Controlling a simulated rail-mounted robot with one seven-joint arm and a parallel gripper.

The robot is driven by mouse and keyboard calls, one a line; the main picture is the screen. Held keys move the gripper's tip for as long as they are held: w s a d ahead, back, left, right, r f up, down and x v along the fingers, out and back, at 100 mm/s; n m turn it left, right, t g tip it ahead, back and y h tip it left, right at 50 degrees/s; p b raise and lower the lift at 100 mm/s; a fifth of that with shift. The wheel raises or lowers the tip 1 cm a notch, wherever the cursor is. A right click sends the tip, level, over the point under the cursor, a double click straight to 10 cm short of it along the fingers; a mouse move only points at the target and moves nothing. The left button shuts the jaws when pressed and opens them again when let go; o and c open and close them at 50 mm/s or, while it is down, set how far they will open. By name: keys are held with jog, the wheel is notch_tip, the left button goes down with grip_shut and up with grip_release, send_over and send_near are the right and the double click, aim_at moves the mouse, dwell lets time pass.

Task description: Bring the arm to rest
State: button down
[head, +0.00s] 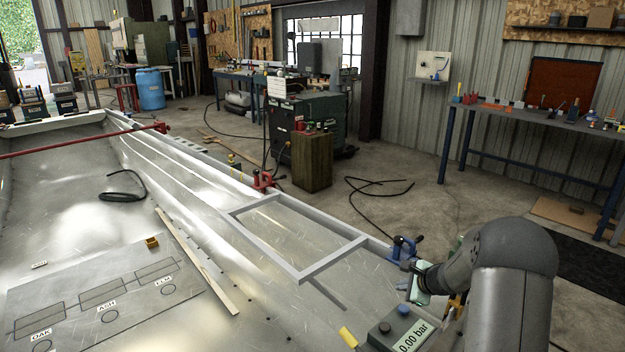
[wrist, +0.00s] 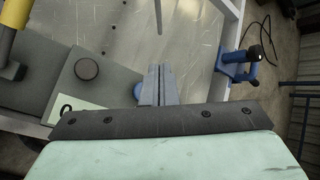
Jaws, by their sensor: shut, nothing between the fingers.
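My gripper shows in the wrist view (wrist: 158,75) with its two grey fingers together and nothing between them. In the head view my grey arm reaches in from the lower right, and the pale green gripper body (head: 421,287) hangs near the hull's edge. The fingertips are hard to make out there. In the wrist view the fingers are just right of a grey box with a black knob (wrist: 87,68), partly hidden by my gripper body. I cannot tell the height of the fingers above the surface.
The box (head: 383,334) reads "0.00 bar". A blue clamp (head: 402,248) stands close to my gripper on the hull edge. A grey rectangular frame (head: 263,254) lies on the bare hull (head: 60,225). A yellow-handled tool (head: 348,337) lies left of the box. Open floor lies beyond.

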jog(key=s+a+r+n+g+y+p, duration=0.15)
jog(key=s+a+r+n+g, duration=0.25)
jog(key=s+a+r+n, duration=1)
jog(key=s+a+r+n+g+h+p, duration=0.1)
jog(key=s+n, duration=0.3)
jog(key=s, duration=0.9)
jog(key=s+a+r+n+g+h+p, duration=0.1)
jog(key=s+a+r+n+g+h, duration=0.1)
jog(key=s, duration=1.1)
jog(key=shift+s+a+r+n+g+h+p, duration=0.25)
jog(key=shift+a+r+n+g+h, duration=0.2)
jog(key=shift+n+h, duration=0.5)
